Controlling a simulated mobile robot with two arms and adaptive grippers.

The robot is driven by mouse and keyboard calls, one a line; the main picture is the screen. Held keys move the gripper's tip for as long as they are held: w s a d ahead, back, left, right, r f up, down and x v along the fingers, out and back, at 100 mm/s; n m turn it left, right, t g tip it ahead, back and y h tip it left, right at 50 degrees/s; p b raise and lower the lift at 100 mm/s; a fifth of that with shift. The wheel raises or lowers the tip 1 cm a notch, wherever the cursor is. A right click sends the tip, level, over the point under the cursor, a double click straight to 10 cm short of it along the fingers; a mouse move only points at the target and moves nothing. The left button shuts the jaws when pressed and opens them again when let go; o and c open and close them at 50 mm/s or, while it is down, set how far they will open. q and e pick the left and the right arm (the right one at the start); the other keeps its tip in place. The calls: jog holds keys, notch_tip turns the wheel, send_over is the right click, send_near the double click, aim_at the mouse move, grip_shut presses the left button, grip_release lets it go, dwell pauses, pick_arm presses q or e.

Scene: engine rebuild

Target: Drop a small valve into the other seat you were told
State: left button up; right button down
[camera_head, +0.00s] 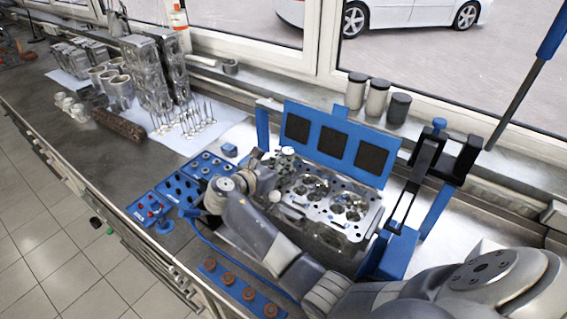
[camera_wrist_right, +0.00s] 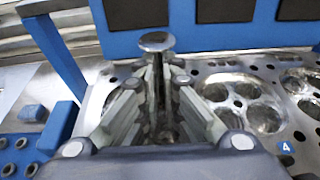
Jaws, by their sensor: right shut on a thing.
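My right gripper (camera_wrist_right: 158,80) is shut on a small valve (camera_wrist_right: 157,42). The valve stands upright between the fingers, its round head up and its stem running down between them. In the head view my right gripper (camera_head: 273,164) is over the left end of the cylinder head (camera_head: 340,228); the held valve is hard to make out there. The cylinder head lies flat with its round chambers up. In the right wrist view a chamber with valve seats (camera_wrist_right: 242,100) is right of the fingers. The fingers hide the metal directly below the valve. My left gripper is not in view.
A blue panel with black squares (camera_head: 339,115) stands behind the cylinder head. Several valves (camera_head: 190,122) stand on a white sheet at left. Blue trays (camera_head: 147,210) lie left of my wrist. A blue strip with brown rings (camera_head: 238,290) lies in front. Canisters (camera_head: 377,97) stand behind.

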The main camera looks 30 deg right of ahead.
jog(key=shift+p, duration=0.35)
dwell(0.4)
jog(key=shift+f, duration=0.35)
dwell(1.0)
jog(key=shift+r+p, duration=0.35)
jog(key=shift+p, duration=0.45)
dwell(0.5)
jog(key=shift+f, duration=0.45)
dwell(0.7)
jog(key=c, duration=1.7)
grip_release()
jog(key=shift+s, duration=0.1)
jog(key=shift+a, duration=0.1)
jog(key=shift+v, duration=3.95)
jog(key=shift+r, duration=0.1)
